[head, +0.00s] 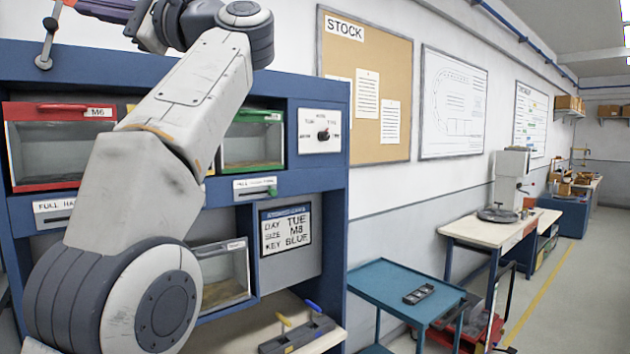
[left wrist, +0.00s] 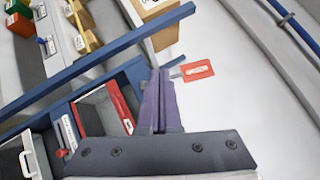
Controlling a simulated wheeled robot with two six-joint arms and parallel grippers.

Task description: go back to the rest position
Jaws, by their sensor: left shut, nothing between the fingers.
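My left arm fills the left of the head view, rising from the lower left, bending at the top and running back toward the upper left. My left gripper (left wrist: 162,75) shows in the left wrist view, its purple fingers shut together with nothing between them. It is in front of the blue cabinet (left wrist: 75,95) and the white wall. The cabinet (head: 337,200) also stands behind my arm in the head view. My right gripper is in neither view.
The cabinet has a red-framed bin (head: 48,145) and a green-framed bin (head: 252,140), partly behind my arm. A red tag (left wrist: 198,70) appears near the fingertips. A blue cart (head: 385,285) and a workbench (head: 490,232) stand right. The floor at the far right is clear.

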